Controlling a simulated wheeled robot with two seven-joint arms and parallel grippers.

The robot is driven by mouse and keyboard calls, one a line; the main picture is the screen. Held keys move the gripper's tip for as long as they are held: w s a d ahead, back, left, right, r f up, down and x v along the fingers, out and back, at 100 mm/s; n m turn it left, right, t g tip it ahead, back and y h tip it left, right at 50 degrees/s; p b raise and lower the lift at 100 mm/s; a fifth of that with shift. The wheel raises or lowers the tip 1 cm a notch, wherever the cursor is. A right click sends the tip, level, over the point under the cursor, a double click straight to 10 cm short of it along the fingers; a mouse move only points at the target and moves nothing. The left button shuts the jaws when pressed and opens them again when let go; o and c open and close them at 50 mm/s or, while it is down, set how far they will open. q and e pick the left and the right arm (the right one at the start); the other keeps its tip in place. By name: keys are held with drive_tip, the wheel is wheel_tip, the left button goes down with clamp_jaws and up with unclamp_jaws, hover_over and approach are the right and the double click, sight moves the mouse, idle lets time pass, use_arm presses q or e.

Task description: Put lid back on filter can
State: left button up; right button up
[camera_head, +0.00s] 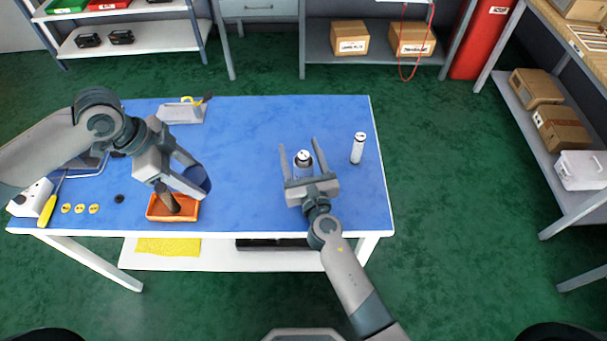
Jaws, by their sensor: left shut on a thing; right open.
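A dark blue, round, cup-like piece (198,178), which looks like the lid, is held by my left gripper (195,182). The gripper is shut on it above the left part of the blue table, just up and right of the orange tray. A small grey can with a whitish top and dark centre (303,159), probably the filter can, stands on the table right of centre. My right gripper (302,152) is open, with one finger on each side of the can. Whether the fingers touch it I cannot tell. The can's lower part is hidden by the gripper.
A white cylinder (358,148) stands right of the can. An orange tray (186,213) holds a dark brown piece. The blue table's middle (245,150) is clear.

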idle(0.3)
drive_tip(key=shift+c, duration=0.5)
clamp_jaws()
